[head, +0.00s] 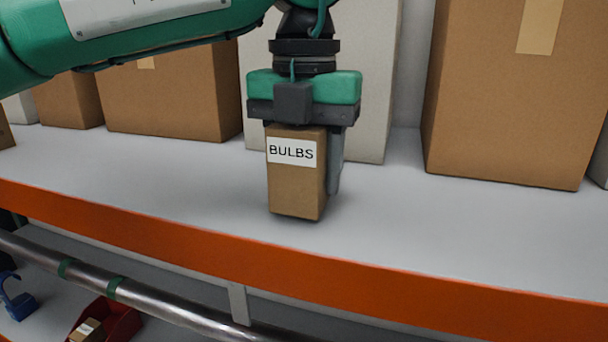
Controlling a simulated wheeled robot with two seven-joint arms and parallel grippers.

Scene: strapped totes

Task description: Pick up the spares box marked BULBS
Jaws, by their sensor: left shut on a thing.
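The spares box marked BULBS (295,188) is a small brown carton with a white label on its front face. It stands upright in the middle of the head view, over the white shelf (190,172). My left gripper (305,160) comes down from above and is shut on the box, with one grey finger showing along its right side. The other finger is mostly hidden. I cannot tell for sure whether the box bottom touches the shelf. My right gripper is not in view.
Large brown cartons (505,95) (172,95) and a pale carton (372,100) stand at the back of the shelf. An orange beam (190,245) edges its front. Below are a metal rail (165,301), a red bin (122,322) with a small carton, and a blue item (20,305).

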